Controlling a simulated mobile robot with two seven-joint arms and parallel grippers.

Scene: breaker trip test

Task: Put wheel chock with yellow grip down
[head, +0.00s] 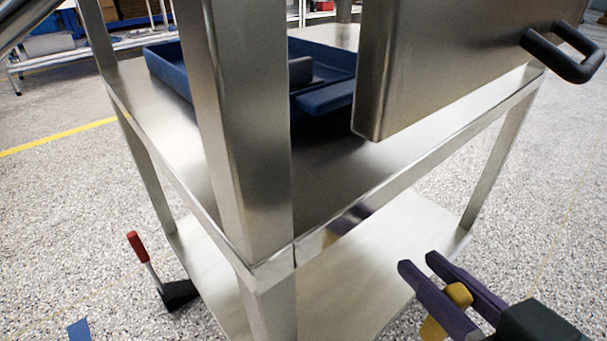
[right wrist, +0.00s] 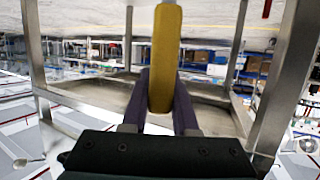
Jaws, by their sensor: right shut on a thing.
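My right gripper (head: 420,264), with purple fingers, is at the lower right of the head view, beside the cart's lower shelf. It is shut on the yellow grip (head: 459,294) of the wheel chock. The grip passes between the fingers, and part of it shows below them. In the right wrist view the yellow grip (right wrist: 166,45) stands out lengthwise between the purple fingers (right wrist: 160,88). The chock's body is not visible in either view, so I cannot tell whether it touches anything. My left gripper is not in view.
A steel cart with a lower shelf (head: 350,290) fills the middle. A blue tray (head: 170,70) and a steel box with a black handle (head: 562,52) are on top. A red-handled black chock (head: 180,294) sits on the floor at left. Speckled floor (head: 540,220) is clear at right.

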